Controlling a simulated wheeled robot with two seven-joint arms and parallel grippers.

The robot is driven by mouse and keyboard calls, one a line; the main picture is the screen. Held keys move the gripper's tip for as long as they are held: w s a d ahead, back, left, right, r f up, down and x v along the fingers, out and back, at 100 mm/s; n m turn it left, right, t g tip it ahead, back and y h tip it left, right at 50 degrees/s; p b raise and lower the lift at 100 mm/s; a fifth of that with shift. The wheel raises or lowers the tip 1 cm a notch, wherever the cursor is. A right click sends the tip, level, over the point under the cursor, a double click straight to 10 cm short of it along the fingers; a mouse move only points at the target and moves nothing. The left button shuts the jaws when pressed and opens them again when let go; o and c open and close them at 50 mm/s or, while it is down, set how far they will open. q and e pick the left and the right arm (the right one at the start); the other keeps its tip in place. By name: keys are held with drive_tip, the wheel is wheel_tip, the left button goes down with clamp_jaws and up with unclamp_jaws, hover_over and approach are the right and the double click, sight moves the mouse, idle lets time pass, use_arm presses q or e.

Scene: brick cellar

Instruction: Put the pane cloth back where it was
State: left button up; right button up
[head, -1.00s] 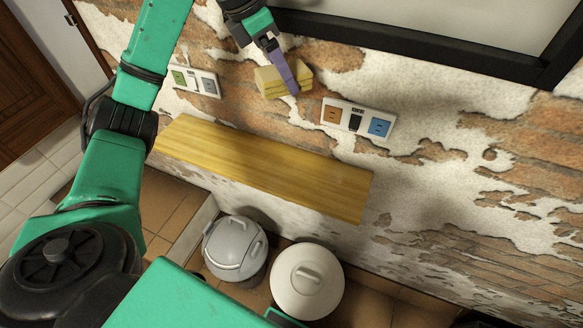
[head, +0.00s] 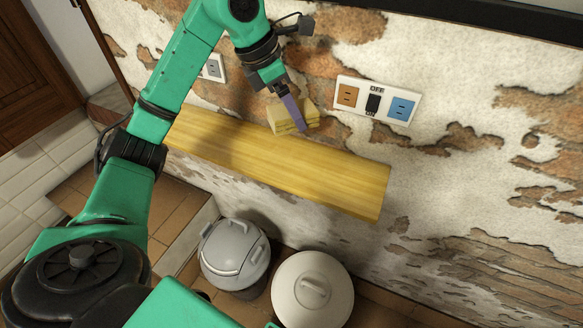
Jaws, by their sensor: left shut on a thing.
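The pane cloth (head: 281,118) is a pale yellow, folded, layered pad in the head view. My left gripper (head: 294,113), with purple fingers, is shut on it, and one finger covers part of its front. The cloth is at the back edge of the wooden shelf (head: 290,168), close to the brick wall. I cannot tell whether it touches the shelf top. My right gripper is not in view.
A switch plate (head: 374,103) with orange and blue sockets is on the wall right of the cloth. Another plate (head: 214,68) is partly hidden behind my arm. A grey lidded bin (head: 235,252) and a white lidded bin (head: 312,290) stand below the shelf. The shelf top is bare.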

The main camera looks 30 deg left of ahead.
sight(297, 169)
use_arm(q)
wheel_tip(297, 169, down, 15)
drive_tip(key=shift+f, duration=0.15)
drive_tip(key=o, duration=1.1)
drive_tip(key=v, duration=1.2)
drive_tip(key=shift+b, duration=0.4)
